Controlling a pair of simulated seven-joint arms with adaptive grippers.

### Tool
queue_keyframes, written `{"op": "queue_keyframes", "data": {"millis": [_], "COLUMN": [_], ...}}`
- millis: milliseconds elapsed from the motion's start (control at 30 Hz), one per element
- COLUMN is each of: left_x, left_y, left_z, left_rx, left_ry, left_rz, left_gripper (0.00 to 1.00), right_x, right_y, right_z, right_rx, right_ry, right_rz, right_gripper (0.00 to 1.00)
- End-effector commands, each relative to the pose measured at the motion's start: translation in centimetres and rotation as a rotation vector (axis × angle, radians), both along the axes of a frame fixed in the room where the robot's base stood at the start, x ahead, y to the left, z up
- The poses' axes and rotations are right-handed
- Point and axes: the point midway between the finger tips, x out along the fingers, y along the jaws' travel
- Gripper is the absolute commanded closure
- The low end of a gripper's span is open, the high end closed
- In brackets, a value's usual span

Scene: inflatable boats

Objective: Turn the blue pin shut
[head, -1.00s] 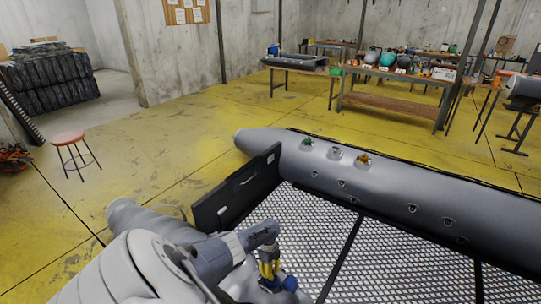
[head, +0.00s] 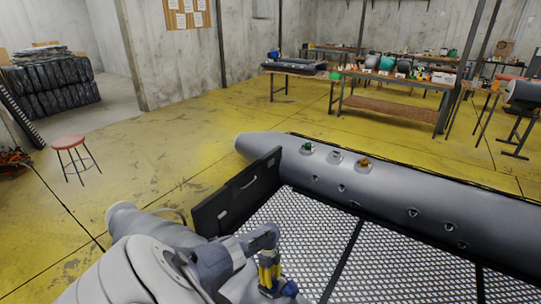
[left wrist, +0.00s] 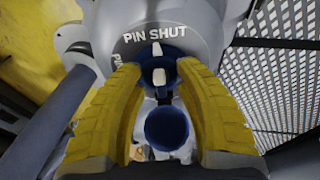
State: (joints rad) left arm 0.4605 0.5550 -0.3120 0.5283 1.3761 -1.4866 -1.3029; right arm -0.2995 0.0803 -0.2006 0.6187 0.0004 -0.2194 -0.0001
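The blue pin (left wrist: 172,48) shows in the left wrist view. It has white marks on it and sits just below the white words PIN SHUT on a grey rounded body (left wrist: 203,50). Its round blue knob (left wrist: 167,128) points toward the camera. My left gripper (left wrist: 158,68) has its two yellow fingers on either side of the pin, tips close to the blue collar; I cannot tell whether they press on it. In the head view the left gripper (head: 268,284) points down at the bottom, beside the blue knob (head: 291,289). My right gripper is not in view.
A grey boat tube (head: 400,190) with several valves runs to the right. A black board (head: 237,192) stands across its near end, and a meshed floor (head: 315,230) lies beside it. A red stool (head: 69,142) and loaded workbenches (head: 390,104) stand farther off on yellow floor.

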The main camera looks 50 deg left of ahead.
Motion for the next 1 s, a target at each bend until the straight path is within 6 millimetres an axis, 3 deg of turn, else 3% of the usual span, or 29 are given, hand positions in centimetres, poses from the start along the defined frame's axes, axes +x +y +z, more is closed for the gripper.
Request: {"op": "queue_keyframes", "data": {"millis": [267,700,1000], "left_x": [0.2,1.1,1.5], "left_y": [0.5,2.2,2.8], "left_z": [1.5,8.0,10.9], "left_rx": [0.0,0.001,0.0], "left_ry": [-0.001,-0.002,0.0], "left_rz": [-0.001,-0.002,0.0], "left_gripper": [0.67,0.67,0.67], "right_x": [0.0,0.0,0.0], "right_y": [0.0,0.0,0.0], "right_z": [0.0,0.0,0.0], "right_rx": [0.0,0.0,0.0], "right_ry": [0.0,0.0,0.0], "right_rz": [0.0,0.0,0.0], "right_gripper": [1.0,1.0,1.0]}}
